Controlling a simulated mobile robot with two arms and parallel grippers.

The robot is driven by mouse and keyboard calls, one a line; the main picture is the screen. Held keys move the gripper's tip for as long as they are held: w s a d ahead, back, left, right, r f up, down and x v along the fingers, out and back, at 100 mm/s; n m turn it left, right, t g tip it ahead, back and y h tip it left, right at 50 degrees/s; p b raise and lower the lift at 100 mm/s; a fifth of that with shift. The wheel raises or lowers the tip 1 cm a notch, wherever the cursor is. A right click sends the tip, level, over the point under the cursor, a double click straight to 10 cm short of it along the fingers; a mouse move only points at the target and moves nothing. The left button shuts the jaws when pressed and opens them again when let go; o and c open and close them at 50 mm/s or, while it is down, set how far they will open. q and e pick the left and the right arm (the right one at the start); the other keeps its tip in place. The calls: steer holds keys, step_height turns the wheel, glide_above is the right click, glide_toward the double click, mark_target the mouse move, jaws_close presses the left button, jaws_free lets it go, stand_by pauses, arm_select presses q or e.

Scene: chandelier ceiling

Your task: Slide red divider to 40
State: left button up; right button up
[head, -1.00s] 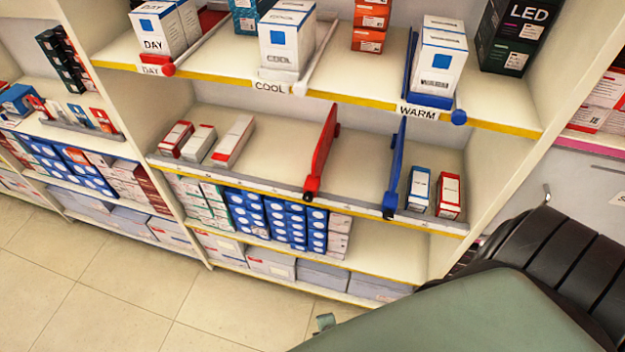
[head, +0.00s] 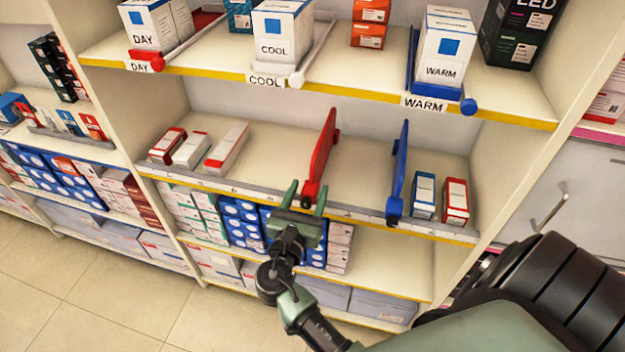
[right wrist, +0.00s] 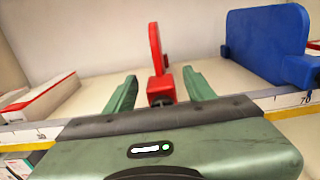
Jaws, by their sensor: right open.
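The red divider (head: 321,158) stands upright on the middle shelf, its front end at the grey scale rail (head: 352,214). My right gripper (head: 305,196) is open in front of that rail, just at the divider's front end. In the right wrist view the red divider (right wrist: 156,62) shows between the two green fingers (right wrist: 160,88), with its red block and a dark knob low between them; I cannot tell whether they touch. The scale shows 70 (right wrist: 304,97) at the right and a number near 30 at the left. My left gripper is not in view.
A blue divider (head: 398,172) stands to the right, with two small boxes (head: 455,201) beyond it. Several boxes (head: 190,150) lie left of the red divider, with bare shelf between. Boxes labelled DAY, COOL and WARM stand on the shelf above.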

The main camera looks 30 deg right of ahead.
mark_target(311, 184)
steer(key=shift+x, duration=2.1)
jaws_close()
steer(key=shift+f, duration=0.1)
